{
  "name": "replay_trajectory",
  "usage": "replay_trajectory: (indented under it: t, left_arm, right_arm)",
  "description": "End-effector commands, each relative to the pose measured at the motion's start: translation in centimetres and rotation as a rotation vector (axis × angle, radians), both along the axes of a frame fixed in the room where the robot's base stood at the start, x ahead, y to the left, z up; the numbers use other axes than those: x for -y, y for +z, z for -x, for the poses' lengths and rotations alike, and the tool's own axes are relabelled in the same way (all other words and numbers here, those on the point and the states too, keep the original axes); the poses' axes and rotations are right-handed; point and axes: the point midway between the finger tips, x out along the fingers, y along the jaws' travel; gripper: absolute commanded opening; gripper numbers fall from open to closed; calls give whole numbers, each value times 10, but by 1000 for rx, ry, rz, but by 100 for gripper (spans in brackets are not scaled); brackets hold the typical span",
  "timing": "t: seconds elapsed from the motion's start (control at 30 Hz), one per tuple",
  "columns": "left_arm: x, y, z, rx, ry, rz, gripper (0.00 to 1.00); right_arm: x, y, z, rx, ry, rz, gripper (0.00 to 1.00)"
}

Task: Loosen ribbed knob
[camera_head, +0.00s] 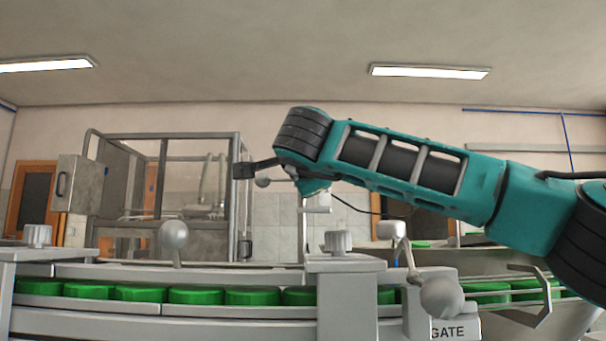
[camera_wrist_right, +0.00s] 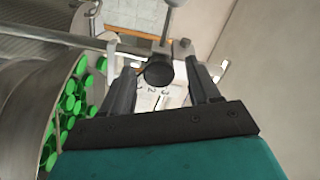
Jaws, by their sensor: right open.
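In the right wrist view a dark round knob (camera_wrist_right: 158,73) stands in front of a pale plate with number marks. Its ribs are too small to make out. My right gripper (camera_wrist_right: 160,68) is open, with one dark finger on each side of the knob. Gaps seem to show beside it; I cannot tell whether either finger touches. In the head view my right arm reaches in from the right, and its fingertips are not clear there. Two grey ribbed knobs, one at the left (camera_head: 39,236) and one near the middle (camera_head: 338,241), sit on the conveyor frame. My left gripper is out of view.
Green caps (camera_head: 195,296) line the conveyor rail (camera_head: 85,323). A metal-framed enclosure (camera_head: 165,136) is behind. In the wrist view a bowl (camera_wrist_right: 25,105) holds loose green caps at left.

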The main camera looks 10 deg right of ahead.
Motion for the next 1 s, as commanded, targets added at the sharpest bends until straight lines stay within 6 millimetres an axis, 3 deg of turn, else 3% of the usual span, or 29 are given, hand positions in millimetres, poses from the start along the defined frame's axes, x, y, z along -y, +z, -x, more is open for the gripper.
replay_trajectory:
  t: [0.2,0.33,0.7,1.0]
  left_arm:
    - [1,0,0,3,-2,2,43]
    - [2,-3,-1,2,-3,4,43]
    - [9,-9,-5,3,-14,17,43]
    - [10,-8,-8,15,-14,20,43]
  right_arm:
    - [-1,-1,1,-1,1,0,61]
    - [-3,-2,14,0,2,0,61]
    - [-19,-2,91,2,2,1,61]
    - [-25,-1,124,-1,0,-1,61]
